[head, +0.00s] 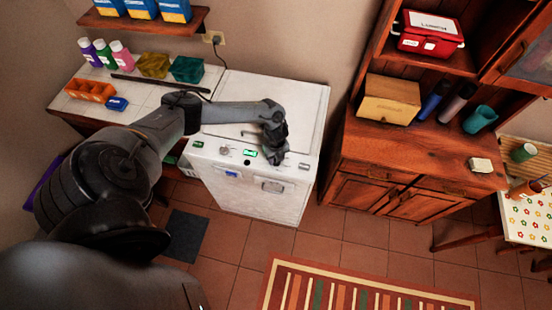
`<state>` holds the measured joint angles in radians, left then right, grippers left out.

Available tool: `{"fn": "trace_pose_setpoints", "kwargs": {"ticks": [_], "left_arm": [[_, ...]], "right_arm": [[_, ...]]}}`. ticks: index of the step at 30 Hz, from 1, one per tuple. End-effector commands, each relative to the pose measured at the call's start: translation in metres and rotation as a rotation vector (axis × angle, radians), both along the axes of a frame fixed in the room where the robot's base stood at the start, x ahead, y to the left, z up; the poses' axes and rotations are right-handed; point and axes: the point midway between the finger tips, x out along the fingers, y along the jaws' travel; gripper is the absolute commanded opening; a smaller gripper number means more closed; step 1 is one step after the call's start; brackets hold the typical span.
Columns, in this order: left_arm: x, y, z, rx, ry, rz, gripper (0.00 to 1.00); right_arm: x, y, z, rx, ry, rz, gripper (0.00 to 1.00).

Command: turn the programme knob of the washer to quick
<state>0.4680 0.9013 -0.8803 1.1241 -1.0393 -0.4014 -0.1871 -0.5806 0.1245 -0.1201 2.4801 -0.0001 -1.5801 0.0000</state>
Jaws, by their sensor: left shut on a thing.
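The white washer (258,195) stands against the back wall, its control panel along the top front edge. The panel carries a lit green display (250,153), a small dark button (246,162) and a grey round control (224,151) on the left. My left gripper (277,160) points down at the panel just right of the display. It is shut on what appears to be the programme knob, which it hides; the knob's setting cannot be read. My right gripper is out of view.
A tiled counter (135,95) left of the washer holds bottles, an orange rack (91,91) and coloured boxes. A wooden cabinet (400,165) stands on the right. A striped rug (365,290) lies on the open floor in front.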

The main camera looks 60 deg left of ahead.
Motion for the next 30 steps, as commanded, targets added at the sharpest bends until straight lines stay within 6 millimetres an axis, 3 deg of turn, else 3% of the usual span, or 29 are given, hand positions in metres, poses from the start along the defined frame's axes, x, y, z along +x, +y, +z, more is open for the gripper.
{"fn": "trace_pose_setpoints", "kwargs": {"ticks": [18, 30], "left_arm": [[0.002, 0.0, -0.002, 0.0, -0.001, -0.522, 0.09], [0.002, -0.001, -0.001, -0.001, 0.0, -0.717, 0.09]], "right_arm": [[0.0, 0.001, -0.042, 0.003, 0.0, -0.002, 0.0], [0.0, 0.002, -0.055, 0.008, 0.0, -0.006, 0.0]]}}
